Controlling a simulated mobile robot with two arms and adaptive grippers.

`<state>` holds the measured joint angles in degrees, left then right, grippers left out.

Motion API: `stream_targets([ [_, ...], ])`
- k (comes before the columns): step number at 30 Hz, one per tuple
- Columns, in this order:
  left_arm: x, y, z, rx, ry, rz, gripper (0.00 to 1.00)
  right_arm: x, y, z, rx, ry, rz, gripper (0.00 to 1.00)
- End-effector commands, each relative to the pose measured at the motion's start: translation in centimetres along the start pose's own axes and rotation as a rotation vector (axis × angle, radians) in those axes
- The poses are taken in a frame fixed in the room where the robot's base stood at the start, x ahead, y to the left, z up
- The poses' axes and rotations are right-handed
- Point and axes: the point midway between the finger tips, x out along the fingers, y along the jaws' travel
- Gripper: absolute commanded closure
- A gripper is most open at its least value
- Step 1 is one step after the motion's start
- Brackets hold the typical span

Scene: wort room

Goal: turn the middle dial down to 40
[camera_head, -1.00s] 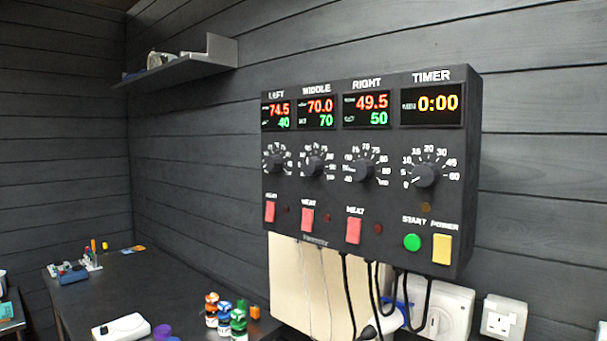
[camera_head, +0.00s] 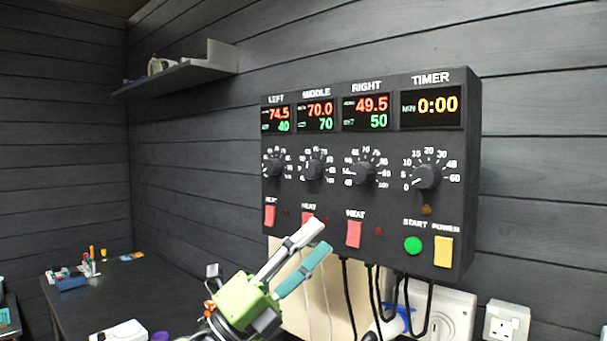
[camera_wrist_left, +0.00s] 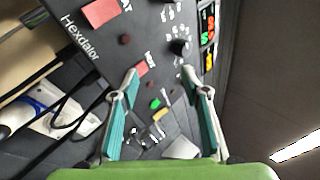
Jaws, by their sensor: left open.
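The middle dial (camera_head: 313,167) is a black knob with a white number scale on the dark control panel (camera_head: 300,236). Above it, the MIDDLE display (camera_head: 316,113) reads 70.0 in red and 70 in green. My left gripper (camera_head: 318,237) is open and empty, its grey and teal fingers pointing up and right. In the head view it appears below the middle dial and overlaps the lower part of the middle red heat switch (camera_head: 308,218). In the left wrist view, the open fingers (camera_wrist_left: 160,74) face the panel, with a black dial (camera_wrist_left: 178,47) beyond them; I cannot tell which. My right gripper is not in view.
The left dial (camera_head: 274,169) and right dial (camera_head: 361,172) flank the middle one; the timer dial (camera_head: 425,177) is farther right. Black cables (camera_head: 348,300) hang below the panel. A shelf (camera_head: 190,65) is on the wall, and a dark table (camera_head: 165,290) stands at lower left.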

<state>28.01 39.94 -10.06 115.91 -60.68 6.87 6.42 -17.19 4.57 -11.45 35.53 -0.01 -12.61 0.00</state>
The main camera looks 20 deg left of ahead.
Motion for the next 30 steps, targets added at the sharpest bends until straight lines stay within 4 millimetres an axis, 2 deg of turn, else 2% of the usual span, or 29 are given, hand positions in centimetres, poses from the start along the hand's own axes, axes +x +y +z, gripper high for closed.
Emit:
stream_targets([
  [1, 1.2, -2.9, -0.8, 0.15, 0.102, -0.021, 0.58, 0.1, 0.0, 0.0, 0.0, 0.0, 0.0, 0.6],
  [3, 2.1, -5.4, -2.0, 0.354, 0.234, -0.015, 0.58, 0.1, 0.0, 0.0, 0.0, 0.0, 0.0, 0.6],
  [6, 2.4, -7.4, -2.2, 0.651, 0.382, 0.048, 0.58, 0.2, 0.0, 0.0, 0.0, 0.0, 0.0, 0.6],
  [8, 2.2, -8.1, -1.2, 0.822, 0.441, 0.113, 0.58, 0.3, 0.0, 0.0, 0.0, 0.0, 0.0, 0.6],
  [13, 0.7, -10.1, 4.6, 1.194, 0.493, 0.353, 0.58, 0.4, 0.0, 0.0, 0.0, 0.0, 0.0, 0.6],
  [15, -0.2, -10.9, 6.9, 1.284, 0.483, 0.44, 0.58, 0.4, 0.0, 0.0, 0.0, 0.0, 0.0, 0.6],
  [19, -1.3, -12.1, 9.6, 1.369, 0.462, 0.542, 0.58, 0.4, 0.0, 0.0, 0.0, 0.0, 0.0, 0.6],
  [23, -1.1, -12.1, 10.3, 1.386, 0.457, 0.569, 0.58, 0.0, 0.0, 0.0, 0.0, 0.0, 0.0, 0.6],
  [30, 2.3, -9.8, 10.4, 1.38, 0.461, 0.565, 0.58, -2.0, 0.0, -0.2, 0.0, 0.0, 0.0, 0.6],
])
